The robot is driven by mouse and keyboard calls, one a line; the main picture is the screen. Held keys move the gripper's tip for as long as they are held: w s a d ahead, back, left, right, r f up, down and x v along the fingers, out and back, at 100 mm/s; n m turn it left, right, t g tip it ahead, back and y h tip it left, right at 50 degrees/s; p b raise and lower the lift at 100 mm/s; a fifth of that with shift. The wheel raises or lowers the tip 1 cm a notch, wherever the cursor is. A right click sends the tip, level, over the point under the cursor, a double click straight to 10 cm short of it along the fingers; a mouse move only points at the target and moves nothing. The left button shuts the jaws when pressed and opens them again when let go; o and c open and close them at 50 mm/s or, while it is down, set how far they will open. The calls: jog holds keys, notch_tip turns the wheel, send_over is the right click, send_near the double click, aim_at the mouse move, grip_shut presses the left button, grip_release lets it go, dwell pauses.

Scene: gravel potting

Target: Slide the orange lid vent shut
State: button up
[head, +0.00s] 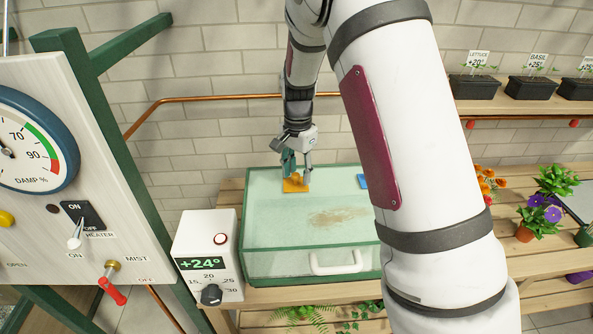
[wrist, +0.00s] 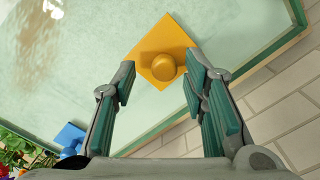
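The orange lid vent (head: 294,185) is a flat square plate on the glass lid of the green-framed propagator box (head: 270,244), near its back left corner. In the wrist view the orange plate (wrist: 160,38) carries a round orange knob (wrist: 164,67). My gripper (head: 297,168) is over the vent from behind. In the wrist view its fingers (wrist: 158,80) are spread on either side of the knob, with gaps between. Whether the fingertips are level with the knob is hard to tell. Whether an opening lies under the plate is hidden.
A blue vent (head: 363,181) lies on the lid to the right, partly behind my arm. A heater box (head: 207,257) reading +24° stands left of the propagator. A white handle (head: 338,261) is on its front. Flower pots (head: 540,215) stand at right.

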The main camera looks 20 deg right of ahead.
aim_at(298, 175)
jog(key=shift+r, duration=0.1)
notch_tip(298, 175, up, 12)
dwell(0.5)
dwell(0.4)
jog(key=s+a+r+n+t, duration=0.2)
jog(key=s+r+n, duration=0.1)
jog(key=s+r, duration=0.5)
jog(key=s+a+r+n+t, duration=0.1)
jog(key=s+n, duration=0.3)
jog(key=s, duration=0.6)
jog(key=s+a+r+n+t, duration=0.1)
jog(key=s+n, duration=0.4)
jog(key=s, duration=0.6)
jog(key=shift+s+a+r+n+t, duration=0.15)
jog(key=shift+a+r+n+t, duration=0.2)
jog(key=shift+r+t, duration=0.4)
jog(key=shift+f, duration=0.1)
